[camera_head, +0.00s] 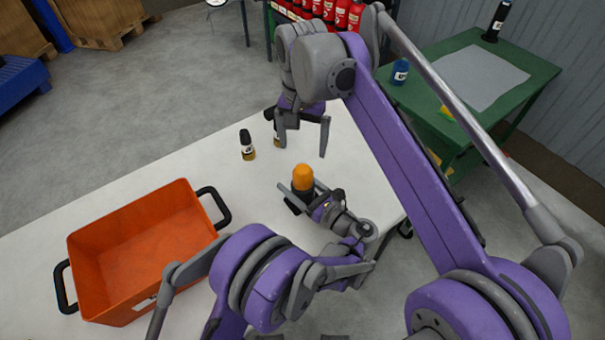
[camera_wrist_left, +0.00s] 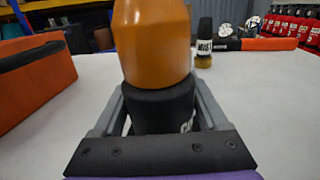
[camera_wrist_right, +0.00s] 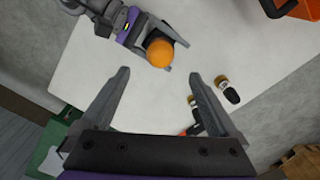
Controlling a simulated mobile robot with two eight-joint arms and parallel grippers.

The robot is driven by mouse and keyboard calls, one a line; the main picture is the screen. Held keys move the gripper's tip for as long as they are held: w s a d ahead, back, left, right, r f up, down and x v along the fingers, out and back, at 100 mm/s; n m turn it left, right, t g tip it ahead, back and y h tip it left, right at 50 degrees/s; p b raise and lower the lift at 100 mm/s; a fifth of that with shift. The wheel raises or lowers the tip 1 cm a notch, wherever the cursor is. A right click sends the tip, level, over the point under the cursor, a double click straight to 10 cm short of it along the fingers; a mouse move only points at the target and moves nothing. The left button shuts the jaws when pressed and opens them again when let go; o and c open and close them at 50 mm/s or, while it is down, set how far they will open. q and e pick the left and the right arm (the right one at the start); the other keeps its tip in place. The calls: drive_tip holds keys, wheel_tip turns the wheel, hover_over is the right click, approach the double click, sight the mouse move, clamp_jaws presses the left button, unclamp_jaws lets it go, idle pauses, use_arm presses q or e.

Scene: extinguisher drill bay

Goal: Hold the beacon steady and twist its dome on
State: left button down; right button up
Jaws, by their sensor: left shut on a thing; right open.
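The beacon has a black base (camera_wrist_left: 163,108) and an orange dome (camera_head: 303,177). The dome sits on top of the base, upright, and fills the upper middle of the left wrist view (camera_wrist_left: 152,42). I cannot tell whether it is fully seated. My left gripper (camera_head: 302,200) is shut on the black base, one finger on each side. My right gripper (camera_head: 302,138) is open and empty, above and beyond the beacon. In the right wrist view the orange dome (camera_wrist_right: 160,53) shows ahead of the open fingers (camera_wrist_right: 158,85), with nothing between them.
An orange crate (camera_head: 190,215) with black handles stands at the left of the white table (camera_head: 120,195). Two small black-and-tan bottles stand near the far edge, one (camera_head: 247,145) clear and one (camera_head: 276,135) partly behind my right gripper. A green table (camera_head: 535,75) stands at right.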

sight(303, 169)
drive_tip(key=shift+w+m, duration=0.1)
drive_tip(key=shift+m, duration=0.8)
drive_tip(key=shift+f, duration=0.2)
wheel_tip(303, 169, down, 12)
drive_tip(key=shift+r, duration=0.25)
drive_tip(key=shift+c, duration=0.2)
drive_tip(key=c, duration=1.3)
drive_tip(key=shift+c, duration=0.2)
